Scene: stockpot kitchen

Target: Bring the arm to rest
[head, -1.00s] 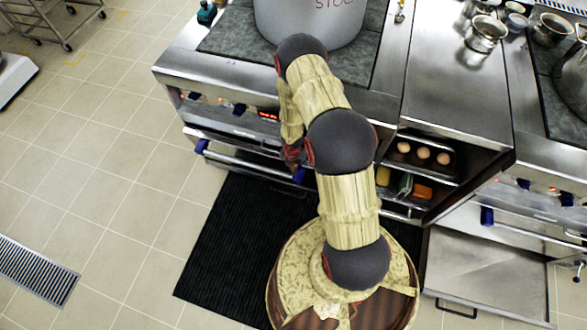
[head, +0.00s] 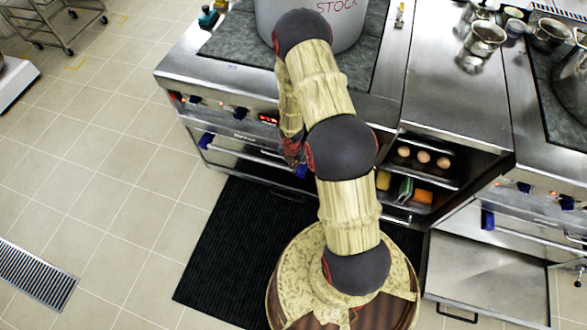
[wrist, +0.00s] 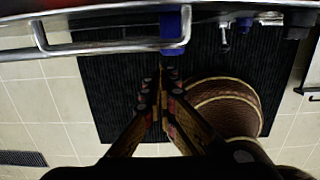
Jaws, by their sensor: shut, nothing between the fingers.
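My gripper (wrist: 163,88) shows in the wrist view with its two fingers together and nothing between them. It points down over the black ribbed mat (wrist: 105,95), close to the steel oven handle (wrist: 95,48) and its blue bracket (wrist: 175,30). In the head view my arm reaches up to the stove front and folds back down, and the gripper end is mostly hidden beside the arm near the oven handle (head: 240,148). I cannot tell whether the fingers touch the handle.
A large stockpot (head: 345,30) stands on the stove. An open compartment holds several eggs (head: 423,156) and colored items below them. An open steel door or drawer (head: 485,275) lies low at the right. Small metal pots (head: 485,38) stand on the counter.

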